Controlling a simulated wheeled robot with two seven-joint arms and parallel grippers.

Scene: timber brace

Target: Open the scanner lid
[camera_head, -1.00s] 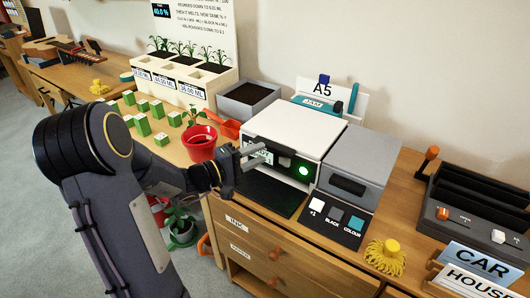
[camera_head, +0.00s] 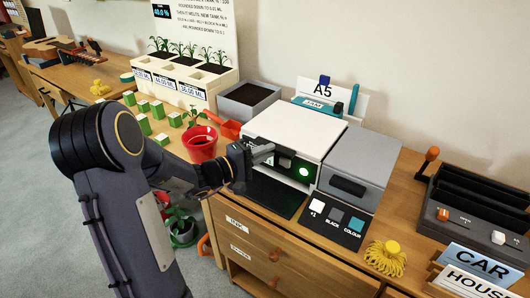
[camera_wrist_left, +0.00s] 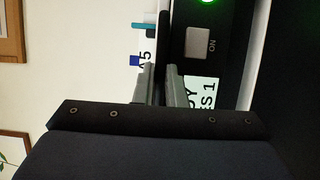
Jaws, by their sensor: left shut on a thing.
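The white-topped scanner (camera_head: 297,128) stands on the wooden cabinet, with a black front panel and a lit green button (camera_head: 304,172). Its lid looks closed and flat. My left gripper (camera_head: 264,152) is at the upper left of the scanner's front. The gripper is shut on the lid's edge, though the fingers partly hide the contact. My right gripper is not in view.
A grey box unit (camera_head: 357,166) stands right beside the scanner, with a button panel (camera_head: 335,224) in front. A red pot (camera_head: 200,144) is left of my gripper. A planter box (camera_head: 248,101) and an A5 stand (camera_head: 325,95) are behind. A yellow tassel (camera_head: 385,257) lies at front right.

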